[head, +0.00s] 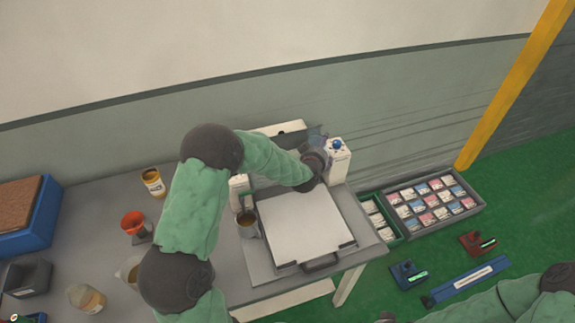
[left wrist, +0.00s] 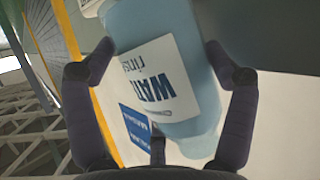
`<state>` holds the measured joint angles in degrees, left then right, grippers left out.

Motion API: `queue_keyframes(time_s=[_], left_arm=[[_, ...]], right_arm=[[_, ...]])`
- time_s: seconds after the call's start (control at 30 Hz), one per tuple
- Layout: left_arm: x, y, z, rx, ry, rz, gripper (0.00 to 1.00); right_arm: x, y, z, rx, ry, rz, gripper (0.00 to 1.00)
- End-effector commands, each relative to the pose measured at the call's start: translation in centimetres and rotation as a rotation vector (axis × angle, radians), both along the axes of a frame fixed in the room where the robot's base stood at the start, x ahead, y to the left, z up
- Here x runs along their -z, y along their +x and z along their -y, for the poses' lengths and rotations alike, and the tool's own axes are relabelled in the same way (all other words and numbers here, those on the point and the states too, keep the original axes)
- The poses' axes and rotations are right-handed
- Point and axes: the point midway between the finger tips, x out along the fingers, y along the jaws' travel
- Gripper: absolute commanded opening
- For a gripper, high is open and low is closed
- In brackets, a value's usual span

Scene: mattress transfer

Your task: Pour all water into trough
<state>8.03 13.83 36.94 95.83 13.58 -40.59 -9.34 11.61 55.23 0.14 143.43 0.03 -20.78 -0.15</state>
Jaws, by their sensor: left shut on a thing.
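My left gripper (head: 315,158) is shut on a light blue water bottle (left wrist: 185,110). The bottle's white label reads "WATER rinse" and appears upside down in the left wrist view, where the fingers (left wrist: 165,62) lie on both sides of it. In the head view the gripper is at the back right corner of a flat white panel (head: 305,223) in a grey frame with a front handle. The bottle is mostly hidden there. I cannot make out for sure which part is the trough, or the water level.
A white carton-like container (head: 338,165) with a blue top stands beside the left gripper. A metal cup (head: 247,224) is left of the panel. An orange funnel (head: 133,222), a yellow-labelled jar (head: 153,182) and a blue bin (head: 30,222) stand on the left. A sample tray (head: 435,200) is at right.

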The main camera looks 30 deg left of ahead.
Motion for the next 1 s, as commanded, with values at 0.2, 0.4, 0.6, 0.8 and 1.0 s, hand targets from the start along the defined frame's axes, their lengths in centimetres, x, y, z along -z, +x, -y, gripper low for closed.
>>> queue_keyframes(time_s=[0.2, 0.4, 0.6, 0.8, 1.0], left_arm=[[-0.2, -0.1, -0.5, -0.001, -0.1, 0.04, 0.36], [-0.4, -0.2, -1.0, -0.003, -0.194, 0.075, 0.36], [-0.5, -0.4, -1.5, -0.002, -0.285, 0.106, 0.36], [-0.7, -0.4, -1.5, -0.001, -0.312, 0.116, 0.36], [-0.6, -0.5, -1.7, -0.001, -0.337, 0.124, 0.36]], right_arm=[[1.9, 0.0, 0.0, 0.0, 0.0, 0.0, 0.48], [3.2, 0.0, 0.0, 0.0, 0.0, 0.0, 0.48], [4.1, 0.0, 0.0, 0.0, 0.0, 0.0, 0.48], [4.1, 0.0, 0.0, 0.0, 0.0, 0.0, 0.48], [4.3, 0.0, 0.0, 0.0, 0.0, 0.0, 0.48]])
